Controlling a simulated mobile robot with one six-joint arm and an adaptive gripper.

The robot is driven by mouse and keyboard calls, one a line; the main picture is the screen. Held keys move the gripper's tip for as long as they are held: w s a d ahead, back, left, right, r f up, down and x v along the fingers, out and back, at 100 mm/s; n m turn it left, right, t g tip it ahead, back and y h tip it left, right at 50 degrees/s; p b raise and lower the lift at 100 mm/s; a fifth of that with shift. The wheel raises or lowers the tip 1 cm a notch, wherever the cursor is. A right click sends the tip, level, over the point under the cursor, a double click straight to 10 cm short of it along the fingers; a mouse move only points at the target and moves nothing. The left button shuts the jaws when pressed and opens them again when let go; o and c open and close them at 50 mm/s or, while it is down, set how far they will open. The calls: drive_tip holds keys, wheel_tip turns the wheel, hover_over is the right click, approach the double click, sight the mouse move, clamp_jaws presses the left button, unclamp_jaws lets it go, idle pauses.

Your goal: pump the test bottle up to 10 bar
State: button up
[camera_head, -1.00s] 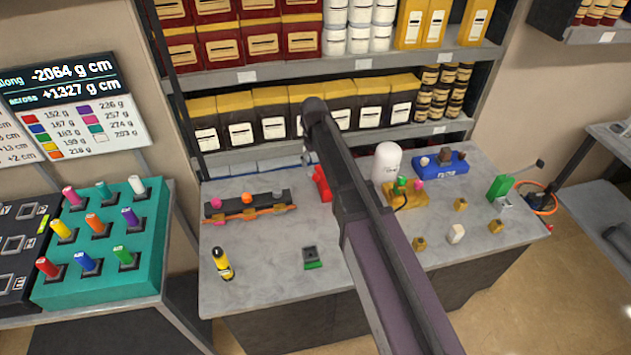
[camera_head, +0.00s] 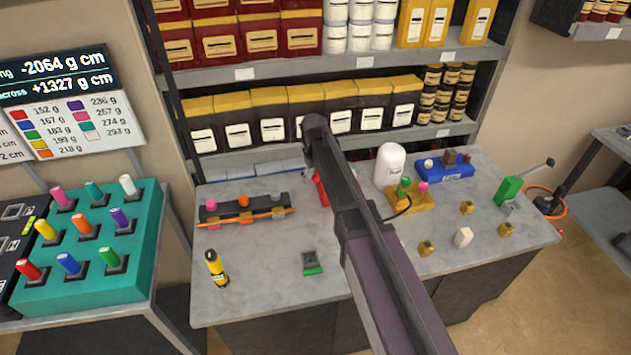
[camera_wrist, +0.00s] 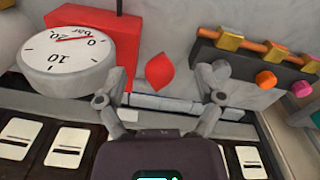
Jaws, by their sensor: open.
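A white bottle (camera_head: 388,163) stands upright at the back of the grey workbench, right of my arm. A red block (camera_head: 322,187) beside it is partly hidden by my arm. In the wrist view, a red block (camera_wrist: 118,45) carries a round white gauge (camera_wrist: 68,62) marked in bar; its thin red needle is too small to read surely. My gripper (camera_wrist: 163,76) is open, its two fingers spread apart. A small red pointed part (camera_wrist: 160,71) shows between the fingertips; I cannot tell whether it touches them. In the head view my arm hides the gripper.
A dark rack (camera_head: 243,210) with an orange bar stands left. Shelves rise behind.

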drive_tip(key=shift+f, duration=0.2)
clamp_jaws()
idle(0.3)
